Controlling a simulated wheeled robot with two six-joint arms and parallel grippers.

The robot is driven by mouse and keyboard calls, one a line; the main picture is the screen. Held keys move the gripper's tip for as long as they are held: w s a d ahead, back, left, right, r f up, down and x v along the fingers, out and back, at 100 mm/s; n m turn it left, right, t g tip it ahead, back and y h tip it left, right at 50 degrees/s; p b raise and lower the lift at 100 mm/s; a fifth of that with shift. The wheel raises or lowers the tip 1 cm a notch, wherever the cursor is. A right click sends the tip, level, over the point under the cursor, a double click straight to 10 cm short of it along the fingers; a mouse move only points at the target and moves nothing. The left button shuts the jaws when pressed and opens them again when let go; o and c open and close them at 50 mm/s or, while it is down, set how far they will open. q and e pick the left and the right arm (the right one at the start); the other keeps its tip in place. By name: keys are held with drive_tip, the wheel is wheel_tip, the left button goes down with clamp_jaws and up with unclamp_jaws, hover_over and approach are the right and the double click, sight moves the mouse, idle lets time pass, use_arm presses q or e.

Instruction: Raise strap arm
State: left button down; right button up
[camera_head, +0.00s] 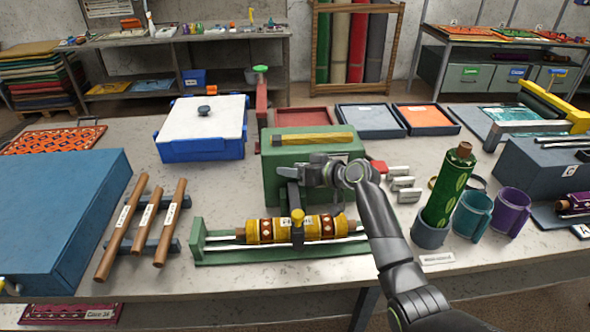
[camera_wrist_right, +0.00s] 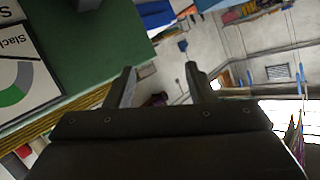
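A yellow and brown rolled rug (camera_head: 265,231) lies in a green cradle (camera_head: 225,257) in front of a green machine housing (camera_head: 272,160). A dark upright strap arm (camera_head: 295,198) with a yellow part stands at the middle of the roll and crosses over it. My right gripper (camera_head: 283,172) is at the housing's front face, close to the top of this arm; contact cannot be told. In the right wrist view its two fingers (camera_wrist_right: 162,86) are apart with nothing seen between them. A "Slack" gauge (camera_wrist_right: 15,80) on green shows beside them. My left gripper is not in view.
A red post with a green knob (camera_head: 261,70) stands behind the housing. Wooden rollers (camera_head: 145,225), a blue block (camera_head: 60,215) and a white-lidded blue box (camera_head: 203,130) are to the left. Cups (camera_head: 471,215) and a green roll (camera_head: 447,188) stand to the right.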

drive_tip(key=shift+s, duration=0.15)
drive_tip(key=b+v, duration=0.4)
drive_tip(key=v, duration=1.3)
drive_tip(key=shift+d, duration=0.1)
